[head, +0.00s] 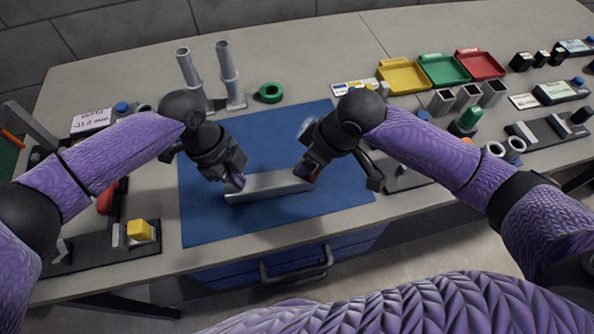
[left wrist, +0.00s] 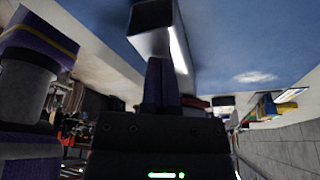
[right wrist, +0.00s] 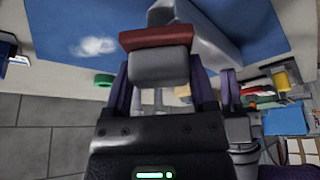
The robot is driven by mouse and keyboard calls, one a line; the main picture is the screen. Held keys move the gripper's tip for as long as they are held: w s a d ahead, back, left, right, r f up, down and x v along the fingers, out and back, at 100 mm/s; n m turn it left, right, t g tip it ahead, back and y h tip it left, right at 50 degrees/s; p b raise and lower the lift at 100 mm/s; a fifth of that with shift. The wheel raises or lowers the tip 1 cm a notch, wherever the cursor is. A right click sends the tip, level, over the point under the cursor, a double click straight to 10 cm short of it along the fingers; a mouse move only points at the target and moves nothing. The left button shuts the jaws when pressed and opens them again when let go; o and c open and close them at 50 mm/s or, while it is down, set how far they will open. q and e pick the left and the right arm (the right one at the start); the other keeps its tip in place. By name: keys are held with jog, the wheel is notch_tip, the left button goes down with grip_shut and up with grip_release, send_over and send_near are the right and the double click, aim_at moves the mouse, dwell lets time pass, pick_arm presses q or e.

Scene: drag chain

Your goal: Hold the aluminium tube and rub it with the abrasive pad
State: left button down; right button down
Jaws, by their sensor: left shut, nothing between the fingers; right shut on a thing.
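The aluminium tube (head: 270,187) is a grey square bar lying on the blue mat (head: 222,222); in the left wrist view its hollow end (left wrist: 152,30) faces me. My left gripper (head: 237,182) is at the tube's left end. Its purple fingers (left wrist: 163,85) are shut together with nothing between them; I cannot tell whether they touch the tube. My right gripper (head: 307,172) is at the tube's right end. It is shut on the abrasive pad (right wrist: 160,62), a grey block with a red layer on the tube side. The pad is close to the tube; contact is unclear.
Two upright grey tubes (head: 228,62) and a green ring (head: 270,92) stand behind the mat. Yellow (head: 404,76), green (head: 443,70) and red (head: 481,64) trays are at the back right. A yellow block (head: 140,231) is at the left. The mat's front is clear.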

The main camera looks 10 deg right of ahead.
jog(key=shift+f, duration=0.35)
jog(key=shift+a+r, duration=0.15)
jog(key=shift+a, duration=1.85)
jog(key=shift+d, duration=2)
jog(key=shift+a, duration=2)
jog(key=shift+d+f, duration=0.15)
jog(key=shift+d, duration=0.85)
jog(key=shift+d+f, duration=0.15)
jog(key=shift+d, duration=0.85)
jog(key=shift+r, duration=3.4)
